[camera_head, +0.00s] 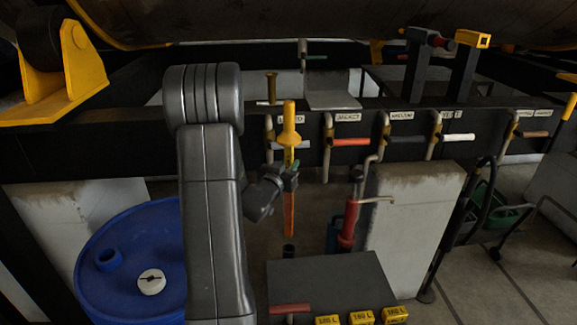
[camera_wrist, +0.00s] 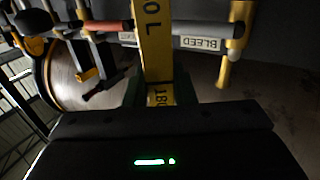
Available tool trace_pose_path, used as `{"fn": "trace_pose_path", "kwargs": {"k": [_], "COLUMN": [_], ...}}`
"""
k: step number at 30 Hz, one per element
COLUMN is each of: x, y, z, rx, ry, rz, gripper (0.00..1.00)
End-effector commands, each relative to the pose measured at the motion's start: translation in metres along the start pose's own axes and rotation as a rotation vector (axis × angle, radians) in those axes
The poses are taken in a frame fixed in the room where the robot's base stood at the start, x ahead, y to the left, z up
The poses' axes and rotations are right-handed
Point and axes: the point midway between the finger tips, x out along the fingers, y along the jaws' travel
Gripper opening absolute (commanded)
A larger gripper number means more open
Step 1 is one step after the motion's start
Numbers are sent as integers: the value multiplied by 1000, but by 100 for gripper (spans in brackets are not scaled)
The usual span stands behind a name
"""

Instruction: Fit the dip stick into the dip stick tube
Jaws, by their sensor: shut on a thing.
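The dip stick (camera_head: 289,137) has a yellow handle with a wide collar and an orange lower shaft, and hangs about upright. My gripper (camera_head: 290,178) is shut on it below the collar. In the wrist view the dip stick (camera_wrist: 153,45) is a yellow bar with black lettering, between the dark green fingers of my gripper (camera_wrist: 160,92). A short dark tube end (camera_head: 288,250), apparently the dip stick tube, stands at the back edge of a dark box. The orange lower end is above it in the picture, with a visible gap; depth alignment is hard to tell.
The dark box (camera_head: 335,275) has a red handle and several yellow number tags in front. A blue drum (camera_head: 125,260) stands left. Labelled valve levers, one red (camera_head: 350,142), line the beam behind. A red pump-like tool (camera_head: 349,225) stands right of the stick.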

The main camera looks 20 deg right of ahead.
Motion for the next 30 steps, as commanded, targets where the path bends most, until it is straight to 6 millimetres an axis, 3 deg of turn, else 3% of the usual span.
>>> {"fn": "trace_pose_path", "kwargs": {"k": [18,30], "x": [0,0], "y": [0,0], "z": [52,58], "rx": [0,0], "ry": [1,1], "rz": [0,0], "gripper": [0,0]}}
